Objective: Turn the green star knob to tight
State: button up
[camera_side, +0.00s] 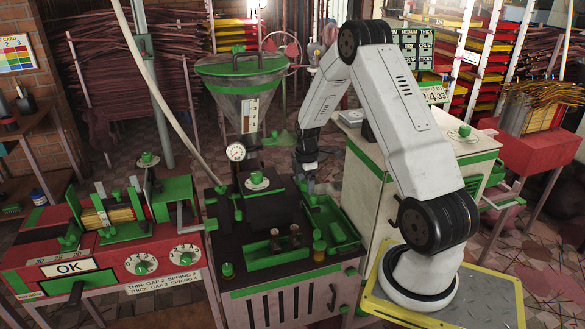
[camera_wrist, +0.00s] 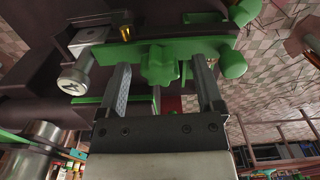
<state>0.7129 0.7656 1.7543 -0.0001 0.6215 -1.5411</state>
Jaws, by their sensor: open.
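The green star knob (camera_wrist: 159,67) shows in the wrist view on a green bar (camera_wrist: 110,52). My gripper (camera_wrist: 161,66) is open, with one finger on each side of the knob. A gap shows between each finger and the knob, so neither finger appears to touch it. In the side view my gripper (camera_side: 307,178) hangs low over the dark-topped bench, right of the hopper's lower end. There the star knob between the fingers is too small and hidden to make out.
A hopper (camera_side: 241,90) and a round gauge (camera_side: 236,152) stand left of my gripper. A green tray (camera_side: 335,222) lies close below it. A pale cabinet (camera_side: 395,185) stands to the right. In the wrist view, a rounded green handle (camera_wrist: 232,66) sits near the right finger.

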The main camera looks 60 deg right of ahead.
grip_shut()
dwell(0.3)
